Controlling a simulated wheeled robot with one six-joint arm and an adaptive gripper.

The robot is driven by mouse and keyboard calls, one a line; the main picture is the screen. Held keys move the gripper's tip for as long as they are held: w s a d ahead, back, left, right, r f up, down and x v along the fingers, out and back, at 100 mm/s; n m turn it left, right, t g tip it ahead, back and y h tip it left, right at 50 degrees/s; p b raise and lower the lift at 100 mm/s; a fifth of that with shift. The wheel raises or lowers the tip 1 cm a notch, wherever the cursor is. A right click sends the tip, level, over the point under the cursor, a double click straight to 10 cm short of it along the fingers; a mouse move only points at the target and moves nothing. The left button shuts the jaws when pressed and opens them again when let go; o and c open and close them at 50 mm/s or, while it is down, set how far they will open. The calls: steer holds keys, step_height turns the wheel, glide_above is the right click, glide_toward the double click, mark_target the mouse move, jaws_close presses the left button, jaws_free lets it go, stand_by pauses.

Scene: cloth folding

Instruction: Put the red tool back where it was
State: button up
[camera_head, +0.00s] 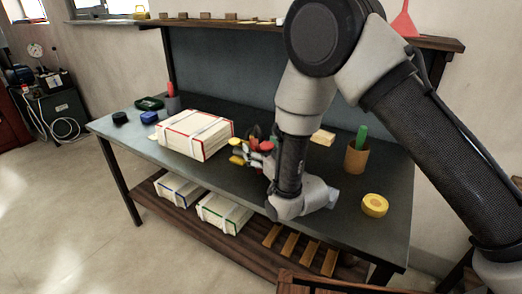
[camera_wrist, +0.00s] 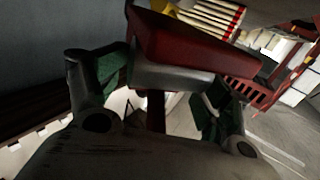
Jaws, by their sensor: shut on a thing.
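My gripper (camera_wrist: 155,108) is shut on a dark red tool (camera_wrist: 190,45) with a grey underside. Its narrow dark red stem sits between the two green-padded fingers in the wrist view. In the head view my gripper (camera_head: 254,150) is over the middle of the workbench, right of a white box with red edges (camera_head: 190,140). The held tool shows only partly there, among small yellow and red bits that I cannot tell apart. A red-handled thing stands in a grey cup (camera_head: 172,104) at the back left. A red flat-bladed thing (camera_head: 404,23) is on the upper shelf.
The grey workbench (camera_head: 340,225) carries a brown cup (camera_head: 356,158) with a green-handled thing, a yellow roll (camera_head: 374,205), and blue (camera_head: 149,117) and black (camera_head: 120,117) items at left. White boxes lie on the lower shelf. My arm hides part of the bench.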

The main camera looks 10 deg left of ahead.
steer(key=shift+f, duration=0.15)
steer(key=shift+f, duration=0.6)
steer(key=o, duration=2.1)
steer(key=shift+c, duration=0.2)
steer(key=shift+r, duration=0.4)
steer(key=v, duration=1.2)
steer(key=shift+r, duration=0.15)
